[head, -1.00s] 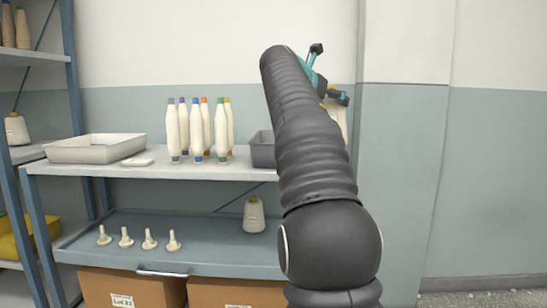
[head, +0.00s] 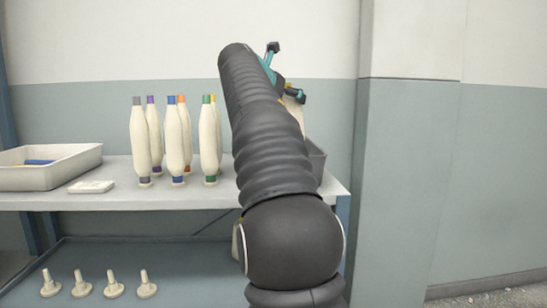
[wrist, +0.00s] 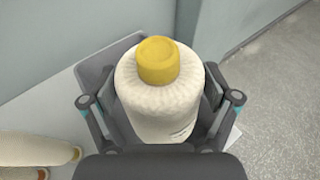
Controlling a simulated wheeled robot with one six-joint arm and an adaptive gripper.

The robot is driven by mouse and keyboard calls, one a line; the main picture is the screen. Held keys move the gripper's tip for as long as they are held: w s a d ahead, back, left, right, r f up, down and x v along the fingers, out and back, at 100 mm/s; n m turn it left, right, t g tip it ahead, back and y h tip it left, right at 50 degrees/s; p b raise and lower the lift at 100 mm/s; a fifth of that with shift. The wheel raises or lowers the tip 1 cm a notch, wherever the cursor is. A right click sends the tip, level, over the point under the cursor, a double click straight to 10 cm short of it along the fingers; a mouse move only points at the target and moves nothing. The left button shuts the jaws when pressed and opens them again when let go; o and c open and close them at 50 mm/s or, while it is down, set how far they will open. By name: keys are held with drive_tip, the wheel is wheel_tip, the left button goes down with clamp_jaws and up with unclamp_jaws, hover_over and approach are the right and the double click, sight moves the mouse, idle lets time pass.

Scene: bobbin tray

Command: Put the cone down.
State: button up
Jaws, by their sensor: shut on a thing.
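My gripper (wrist: 160,108) is shut on a cream yarn cone (wrist: 152,105) with a yellow top. The cone is upright between the two fingers in the wrist view. In the head view my gripper (head: 287,73) is high at the right end of the shelf unit, and my arm hides most of the cone (head: 295,108). A grey bin (head: 316,161) stands on the upper shelf (head: 110,200) at its right end, partly behind my arm. The bin's rim (wrist: 95,75) shows behind and beside the cone in the wrist view. The cone's base is hidden.
Several tall bobbins (head: 140,140) stand on the upper shelf left of my arm. A white tray (head: 75,175) and a small flat white item (head: 91,186) lie further left. Several pegs (head: 80,285) stand on the lower shelf (head: 180,270). A wall corner juts out at right.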

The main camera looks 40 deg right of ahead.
wheel_tip(320, 180, down, 9)
drive_tip(key=b, duration=0.3)
drive_tip(key=shift+a+f+b, duration=0.1)
drive_tip(key=shift+f+b, duration=0.05)
drive_tip(key=shift+b, duration=0.2)
drive_tip(key=o, duration=1.6)
drive_tip(key=shift+f, duration=0.1)
drive_tip(key=shift+s+a+r, duration=0.15)
drive_tip(key=shift+a+r, duration=0.1)
drive_tip(key=shift+a, duration=0.05)
drive_tip(key=v, duration=1.1)
drive_tip(key=shift+s+a+p, duration=0.1)
drive_tip(key=shift+s+p, duration=0.05)
drive_tip(key=shift+p, duration=0.15)
